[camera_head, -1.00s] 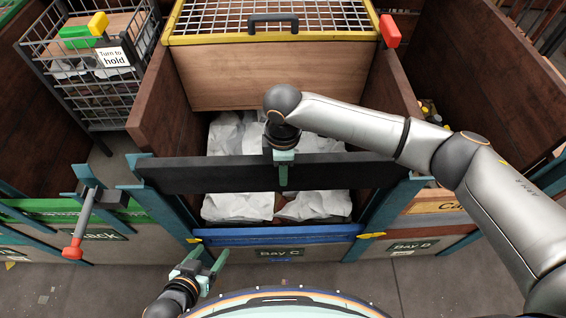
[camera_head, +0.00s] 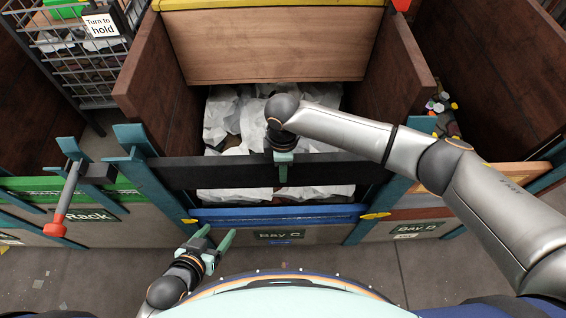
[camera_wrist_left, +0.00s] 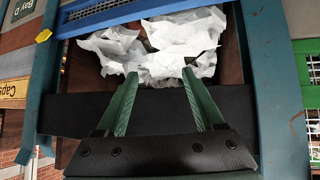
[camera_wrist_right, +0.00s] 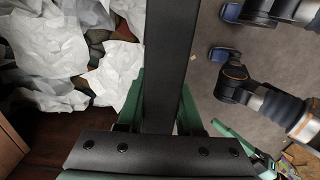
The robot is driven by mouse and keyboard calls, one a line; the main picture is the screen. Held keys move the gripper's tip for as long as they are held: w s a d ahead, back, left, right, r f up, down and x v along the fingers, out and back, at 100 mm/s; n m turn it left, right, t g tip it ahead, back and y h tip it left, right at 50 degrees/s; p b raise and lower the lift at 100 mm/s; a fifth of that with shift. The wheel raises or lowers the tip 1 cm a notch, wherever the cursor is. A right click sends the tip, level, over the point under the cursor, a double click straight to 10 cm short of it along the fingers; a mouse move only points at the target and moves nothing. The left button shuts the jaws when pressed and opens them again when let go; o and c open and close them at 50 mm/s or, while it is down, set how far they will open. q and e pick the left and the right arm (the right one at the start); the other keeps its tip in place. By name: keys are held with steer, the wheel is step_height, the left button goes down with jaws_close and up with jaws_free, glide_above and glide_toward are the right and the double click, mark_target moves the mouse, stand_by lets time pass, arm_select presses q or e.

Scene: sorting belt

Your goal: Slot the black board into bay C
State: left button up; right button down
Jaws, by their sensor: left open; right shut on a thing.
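The black board (camera_head: 215,173) spans the front of bay C between two teal posts (camera_head: 138,150) (camera_head: 385,195). It is roughly level, above the blue board (camera_head: 270,215) across the bay's lower front, with white paper showing in the gap. My right gripper (camera_head: 283,170) is shut on the board near its middle; the board also runs between its fingers in the right wrist view (camera_wrist_right: 172,60). Whether the board's ends sit in the posts' channels I cannot tell. The Bay C label (camera_head: 280,235) is below. My left gripper (camera_head: 218,240) is open and empty, low in front of the bay.
Crumpled white paper (camera_head: 230,115) lies inside the bay between brown side walls. A rack with a red-ended lever (camera_head: 65,200) stands at left, below a wire basket (camera_head: 75,60). Bay D (camera_head: 415,228) is at right. Grey floor lies in front.

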arm_select(q)
step_height(320, 180, down, 3)
steer(key=d+b, duration=0.2)
steer(key=b, duration=0.3)
arm_select(e)
step_height(320, 180, down, 8)
steer(key=shift+f, duration=0.1)
arm_select(q)
steer(key=m+t+h+b, duration=0.1)
steer(key=t+b, duration=0.4)
steer(key=b, duration=0.2)
glide_toward(226, 182)
steer(key=w+f, duration=0.3)
steer(key=shift+w+d+r+m+t, duration=0.15)
steer(key=shift+d+r, duration=0.1)
steer(key=shift+r, duration=0.15)
steer(key=shift+w+d+r+m+t, duration=0.15)
steer(key=shift+w+d+r, duration=0.1)
steer(key=shift+r, duration=0.2)
arm_select(e)
step_height(226, 182, down, 11)
arm_select(q)
steer(key=shift+s+f+b, duration=0.1)
steer(key=shift+f+b, duration=0.1)
steer(key=shift+b, duration=0.25)
arm_select(e)
steer(key=shift+f, duration=0.15)
